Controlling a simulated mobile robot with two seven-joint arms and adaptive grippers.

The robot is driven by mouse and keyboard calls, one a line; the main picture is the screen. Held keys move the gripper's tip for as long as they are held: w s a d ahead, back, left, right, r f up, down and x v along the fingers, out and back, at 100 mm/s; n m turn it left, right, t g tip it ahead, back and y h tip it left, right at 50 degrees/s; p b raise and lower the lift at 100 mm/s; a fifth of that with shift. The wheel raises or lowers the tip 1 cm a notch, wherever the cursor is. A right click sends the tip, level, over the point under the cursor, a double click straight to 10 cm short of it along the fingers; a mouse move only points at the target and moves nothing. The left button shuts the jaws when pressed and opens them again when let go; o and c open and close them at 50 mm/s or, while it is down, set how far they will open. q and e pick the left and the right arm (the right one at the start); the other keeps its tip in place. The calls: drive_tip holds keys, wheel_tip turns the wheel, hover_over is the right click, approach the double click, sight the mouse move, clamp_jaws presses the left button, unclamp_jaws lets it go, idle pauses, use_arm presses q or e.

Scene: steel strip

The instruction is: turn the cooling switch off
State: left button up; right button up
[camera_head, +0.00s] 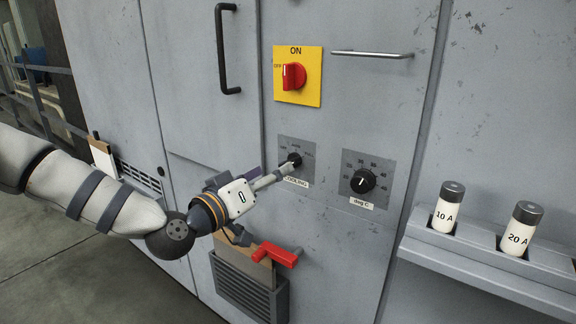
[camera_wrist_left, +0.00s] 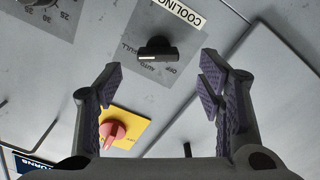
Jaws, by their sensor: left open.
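The cooling switch is a small black knob on a grey plate, partly hidden behind my left gripper (camera_head: 284,172) in the head view. In the left wrist view the cooling switch (camera_wrist_left: 156,50) shows whole, upside down, with its COOLING label above it. A white mark on the knob lies on its left side there, the side of the FULL lettering. My left gripper (camera_wrist_left: 160,78) is open, its two fingers on either side of the knob in that picture. It looks close to the panel; I cannot tell whether it touches. My right gripper is not in view.
A yellow plate with a red ON/OFF switch (camera_head: 294,76) is above. A black deg C dial (camera_head: 362,180) is to the right. Fuses marked 10 A (camera_head: 447,208) and 20 A (camera_head: 520,230) stand on a shelf.

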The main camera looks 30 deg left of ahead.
use_arm(q)
drive_tip(key=w, duration=0.2)
drive_tip(key=w+b, duration=0.1)
drive_tip(key=w, duration=0.3)
drive_tip(key=shift+d+f, duration=0.15)
drive_tip(key=shift+d, duration=0.15)
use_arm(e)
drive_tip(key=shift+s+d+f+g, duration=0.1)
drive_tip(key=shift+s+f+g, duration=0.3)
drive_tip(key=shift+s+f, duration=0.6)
use_arm(q)
drive_tip(key=c, duration=1.2)
drive_tip(key=shift+o, duration=0.2)
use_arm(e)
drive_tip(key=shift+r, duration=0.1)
